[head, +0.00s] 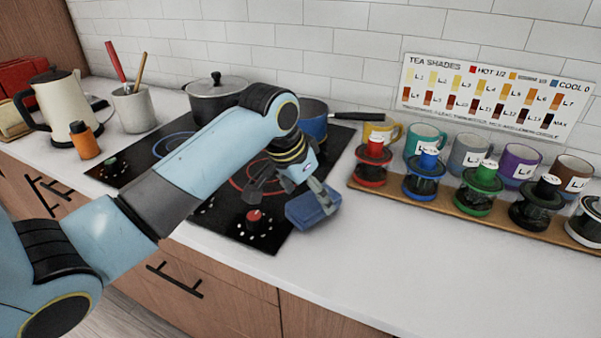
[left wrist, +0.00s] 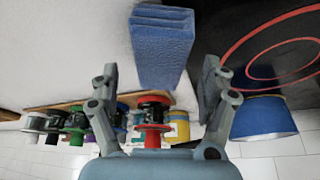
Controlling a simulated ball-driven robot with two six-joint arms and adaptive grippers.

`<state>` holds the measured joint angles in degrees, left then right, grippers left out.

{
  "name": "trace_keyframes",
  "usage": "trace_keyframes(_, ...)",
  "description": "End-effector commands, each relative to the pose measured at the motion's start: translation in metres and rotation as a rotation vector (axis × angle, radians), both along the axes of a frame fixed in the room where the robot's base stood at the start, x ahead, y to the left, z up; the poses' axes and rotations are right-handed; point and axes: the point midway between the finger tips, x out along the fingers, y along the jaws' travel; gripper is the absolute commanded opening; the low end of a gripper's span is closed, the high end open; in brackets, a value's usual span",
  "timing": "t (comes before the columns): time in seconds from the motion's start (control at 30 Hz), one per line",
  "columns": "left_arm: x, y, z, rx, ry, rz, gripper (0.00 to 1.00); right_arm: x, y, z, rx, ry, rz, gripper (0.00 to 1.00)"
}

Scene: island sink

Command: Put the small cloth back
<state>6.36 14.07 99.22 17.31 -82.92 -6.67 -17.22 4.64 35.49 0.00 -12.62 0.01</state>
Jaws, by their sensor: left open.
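A small blue folded cloth (head: 312,208) is at the right edge of the black cooktop, by the white counter. In the left wrist view the cloth (left wrist: 162,48) appears as a thick folded block between the fingers' lines, toward the top of the picture. My left gripper (head: 289,194) is open above the cooktop's right edge, with one finger close to the cloth. In the left wrist view the gripper (left wrist: 157,78) has its fingers spread wide with nothing clamped between them. I cannot tell whether a finger touches the cloth. My right gripper is not in view.
A wooden board (head: 400,196) with several colored-lid jars stands on the right, with several mugs behind it. A blue pan (head: 314,118) and a grey pot (head: 215,98) are on the cooktop (head: 135,160). The front counter (head: 400,270) is clear.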

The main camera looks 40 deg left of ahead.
Motion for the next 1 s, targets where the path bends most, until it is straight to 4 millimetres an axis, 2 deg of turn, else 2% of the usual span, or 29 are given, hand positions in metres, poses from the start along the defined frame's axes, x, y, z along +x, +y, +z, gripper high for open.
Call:
trace_keyframes(0.03, -0.004, 0.002, 0.013, 0.004, -0.005, -0.001, 0.8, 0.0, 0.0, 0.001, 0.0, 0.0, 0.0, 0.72)
trace_keyframes(0.2, -0.019, 0.005, 0.049, 0.004, -0.004, 0.0, 0.8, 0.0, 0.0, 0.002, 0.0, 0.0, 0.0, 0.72)
trace_keyframes(0.4, -0.031, 0.006, 0.078, 0.002, -0.002, -0.001, 0.8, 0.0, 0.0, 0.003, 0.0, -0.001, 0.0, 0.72)
trace_keyframes(0.6, -0.035, 0.006, 0.087, 0.001, 0.0, -0.001, 0.8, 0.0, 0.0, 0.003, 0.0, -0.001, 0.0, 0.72)
trace_keyframes(1.0, -0.035, 0.006, 0.087, 0.001, 0.0, 0.0, 0.8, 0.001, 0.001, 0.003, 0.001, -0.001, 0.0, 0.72)
